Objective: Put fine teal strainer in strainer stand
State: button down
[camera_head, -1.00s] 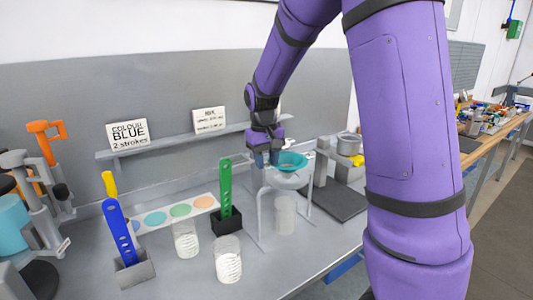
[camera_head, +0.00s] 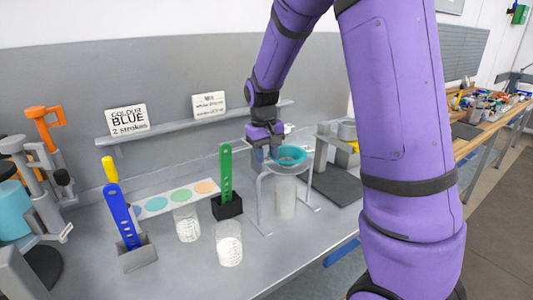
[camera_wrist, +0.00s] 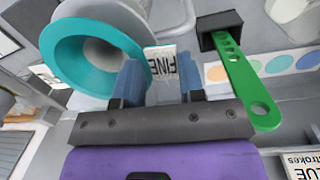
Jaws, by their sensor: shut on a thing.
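The fine teal strainer (camera_head: 289,156) is a teal-rimmed bowl at the top of the strainer stand (camera_head: 262,203), a light frame with legs on the bench. In the wrist view the strainer (camera_wrist: 60,62) is at the upper left, with a white tag reading FINE (camera_wrist: 165,72) between the blue fingers. My gripper (camera_head: 266,154) is at the stand's left side, shut on the strainer's tagged handle; it also shows in the wrist view (camera_wrist: 163,82). I cannot tell whether the strainer rests on the stand's ring. A clear container (camera_head: 286,200) stands below it.
A green paddle (camera_head: 226,172) in a black holder and a blue paddle (camera_head: 122,215) stand to the left. Two clear beakers (camera_head: 187,224) (camera_head: 229,246) stand in front. A grey apparatus (camera_head: 335,165) is close on the right. A sign shelf runs behind.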

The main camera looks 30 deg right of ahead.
jog(key=c, duration=0.6)
grip_release()
jog(key=shift+c, duration=0.2)
notch_tip(320, 180, up, 11)
jog(key=shift+a, duration=0.35)
jog(key=shift+w+f, duration=0.1)
